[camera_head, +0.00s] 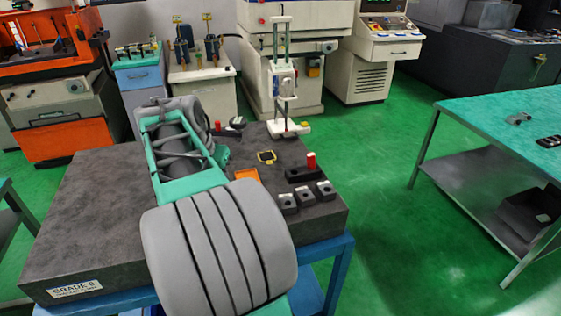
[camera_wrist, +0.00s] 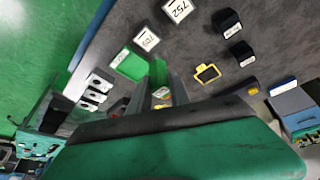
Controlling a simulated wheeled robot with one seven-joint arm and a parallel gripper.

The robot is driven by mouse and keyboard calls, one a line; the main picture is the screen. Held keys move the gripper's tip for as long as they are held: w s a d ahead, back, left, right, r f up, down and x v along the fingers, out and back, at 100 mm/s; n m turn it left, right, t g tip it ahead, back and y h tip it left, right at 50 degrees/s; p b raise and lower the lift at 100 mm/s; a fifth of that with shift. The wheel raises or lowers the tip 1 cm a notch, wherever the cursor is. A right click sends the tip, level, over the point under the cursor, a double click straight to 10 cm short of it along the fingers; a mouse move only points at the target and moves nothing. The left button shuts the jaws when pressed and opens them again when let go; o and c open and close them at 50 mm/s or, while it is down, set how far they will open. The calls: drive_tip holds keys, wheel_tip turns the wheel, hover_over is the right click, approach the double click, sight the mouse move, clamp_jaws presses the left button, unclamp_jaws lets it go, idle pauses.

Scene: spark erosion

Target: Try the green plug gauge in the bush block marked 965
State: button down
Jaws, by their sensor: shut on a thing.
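In the wrist view my gripper (camera_wrist: 161,84) is shut on a green piece (camera_wrist: 158,71), which I take as the green plug gauge. It is held over the dark slab, and its lower end is hard to make out. In the head view my own arm hides the gripper's jaws. I cannot make out a 965 mark. A green square (camera_wrist: 129,64) lies beside the jaws.
A dark rack (camera_head: 301,175) with a red gauge (camera_head: 311,161) stands behind the blocks. A white stand (camera_head: 285,127) rises at the back. The slab's left side is clear.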

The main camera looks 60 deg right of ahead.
drive_tip(key=s+d+r+m+g+p, duration=0.1)
drive_tip(key=s+d+m, duration=0.35)
drive_tip(key=s, duration=0.35)
drive_tip(key=s+d+r+m+g, duration=0.2)
drive_tip(key=s+d+m, duration=0.25)
drive_tip(key=s, duration=0.25)
drive_tip(key=shift+y, duration=0.3)
drive_tip(key=shift+w+a+f+b+x, duration=0.1)
drive_tip(key=shift+w+a+b+x, duration=0.1)
drive_tip(key=shift+b+x, duration=0.7)
drive_tip(key=shift+w+a+f+b+x, duration=0.15)
drive_tip(key=shift+b+x, duration=0.5)
drive_tip(key=shift+x, duration=0.5)
drive_tip(key=shift+w+a+f+b+x, duration=0.1)
drive_tip(key=shift+a+b+x, duration=0.1)
drive_tip(key=shift+b+x, duration=0.7)
drive_tip(key=shift+a+f+b, duration=0.1)
drive_tip(key=shift+f+b, duration=0.8)
drive_tip(key=shift+f, duration=0.2)
drive_tip(key=shift+r, duration=0.1)
wheel_tip(320, 180, up, 5)
drive_tip(key=p, duration=0.4)
